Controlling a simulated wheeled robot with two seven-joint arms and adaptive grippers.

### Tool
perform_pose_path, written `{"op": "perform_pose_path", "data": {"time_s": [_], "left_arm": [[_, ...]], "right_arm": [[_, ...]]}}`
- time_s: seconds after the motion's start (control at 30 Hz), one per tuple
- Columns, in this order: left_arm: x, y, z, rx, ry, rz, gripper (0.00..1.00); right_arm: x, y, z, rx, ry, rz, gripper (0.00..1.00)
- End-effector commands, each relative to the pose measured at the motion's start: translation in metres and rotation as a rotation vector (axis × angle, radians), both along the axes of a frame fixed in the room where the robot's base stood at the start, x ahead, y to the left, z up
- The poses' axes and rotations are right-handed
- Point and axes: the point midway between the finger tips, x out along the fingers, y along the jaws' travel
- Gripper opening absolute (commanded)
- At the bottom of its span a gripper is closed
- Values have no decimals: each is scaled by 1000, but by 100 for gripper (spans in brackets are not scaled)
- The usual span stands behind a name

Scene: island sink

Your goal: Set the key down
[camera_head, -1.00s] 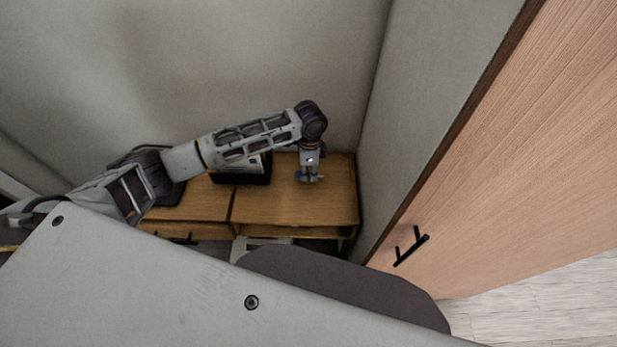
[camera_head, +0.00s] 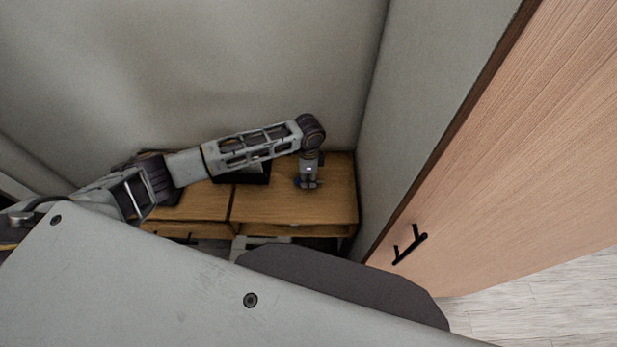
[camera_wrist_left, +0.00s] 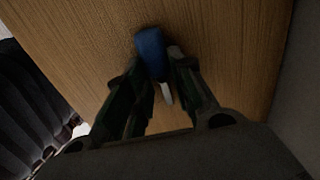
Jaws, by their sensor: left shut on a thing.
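The key (camera_wrist_left: 153,53) has a blue head and a pale metal part, and shows in the left wrist view between my fingertips. My left gripper (camera_head: 308,184) points down at the right part of the wooden cabinet top (camera_head: 270,208). It also shows in the left wrist view (camera_wrist_left: 161,80), shut on the key. The key is very close to the wood; I cannot tell whether it touches. In the head view the key is too small to make out. My right gripper is not in view.
A black tray (camera_head: 257,178) stands on the cabinet left of my gripper, partly behind my arm. A grey wall (camera_head: 400,110) rises close on the right. A wooden door with a black handle (camera_head: 410,245) stands further right.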

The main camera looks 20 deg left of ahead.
Motion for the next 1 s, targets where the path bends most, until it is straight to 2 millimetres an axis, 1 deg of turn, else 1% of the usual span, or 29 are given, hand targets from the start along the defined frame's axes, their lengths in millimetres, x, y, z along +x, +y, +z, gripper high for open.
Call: {"op": "perform_pose_path", "data": {"time_s": [0.33, 0.37, 0.5, 0.53, 0.87, 1.0], "left_arm": [[0, 0, -2, 0, 0, 0, 0], [0, 0, -3, 1, 0, 0, 25], [0, 0, -2, 1, 0, 0, 43], [0, 0, -2, 1, 0, 0, 46], [0, 0, -2, 1, 0, 0, 46], [0, 0, 2, 0, 0, 0, 46]], "right_arm": [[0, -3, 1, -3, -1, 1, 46], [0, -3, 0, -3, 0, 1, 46], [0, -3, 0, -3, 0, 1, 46], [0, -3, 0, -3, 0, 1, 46], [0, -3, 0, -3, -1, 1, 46], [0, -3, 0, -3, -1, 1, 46]]}}
